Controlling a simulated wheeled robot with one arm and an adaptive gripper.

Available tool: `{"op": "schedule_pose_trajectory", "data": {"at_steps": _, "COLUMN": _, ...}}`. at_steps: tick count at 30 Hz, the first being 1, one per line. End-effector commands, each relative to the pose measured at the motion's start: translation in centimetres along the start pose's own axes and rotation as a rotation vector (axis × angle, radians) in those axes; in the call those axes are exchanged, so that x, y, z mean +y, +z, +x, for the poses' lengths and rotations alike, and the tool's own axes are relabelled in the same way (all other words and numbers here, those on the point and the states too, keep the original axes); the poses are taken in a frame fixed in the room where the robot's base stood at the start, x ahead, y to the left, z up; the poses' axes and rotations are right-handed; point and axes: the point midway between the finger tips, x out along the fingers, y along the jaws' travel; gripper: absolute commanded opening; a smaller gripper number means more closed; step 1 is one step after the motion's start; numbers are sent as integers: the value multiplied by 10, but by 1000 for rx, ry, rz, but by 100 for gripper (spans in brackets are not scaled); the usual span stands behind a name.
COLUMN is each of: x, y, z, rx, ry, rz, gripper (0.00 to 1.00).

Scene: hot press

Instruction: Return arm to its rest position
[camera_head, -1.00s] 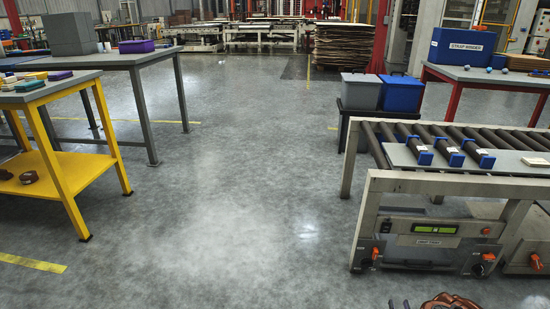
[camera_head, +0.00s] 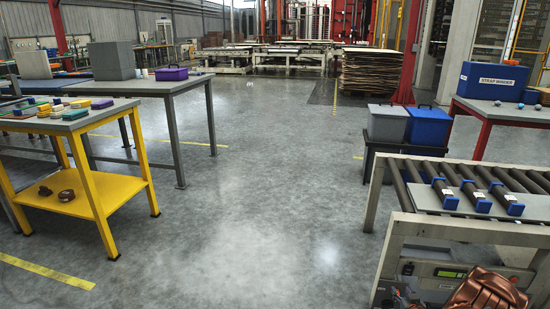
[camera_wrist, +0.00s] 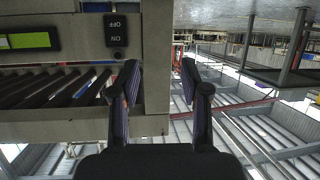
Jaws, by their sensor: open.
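My gripper (camera_wrist: 158,82) shows in the wrist view, with its two dark fingers apart and nothing between them. The fingers are beside the conveyor's pale metal frame (camera_wrist: 60,130) and its control panel with a green display. I cannot tell whether a finger touches it. In the head view, a copper-coloured part of my arm rises at the bottom right, in front of the roller conveyor (camera_head: 432,226). My gripper is not clearly seen there.
Three blue-ended pieces (camera_head: 478,200) lie on the conveyor. Grey and blue bins (camera_head: 388,125) stand behind it. A yellow table (camera_head: 115,190) and grey table (camera_head: 175,85) are at left; a red-legged table (camera_head: 510,110) is at right. The middle floor is clear.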

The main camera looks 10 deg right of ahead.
Motion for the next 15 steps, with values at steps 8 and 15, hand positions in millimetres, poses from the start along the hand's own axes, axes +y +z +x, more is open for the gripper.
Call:
{"op": "schedule_pose_trajectory", "data": {"at_steps": 8, "x": -42, "y": -92, "z": -11, "rx": -141, "ry": -51, "rz": -28, "gripper": 46}}
{"op": "schedule_pose_trajectory", "data": {"at_steps": 15, "x": -77, "y": -158, "z": -36, "rx": -265, "ry": -82, "rz": -52, "gripper": 46}}
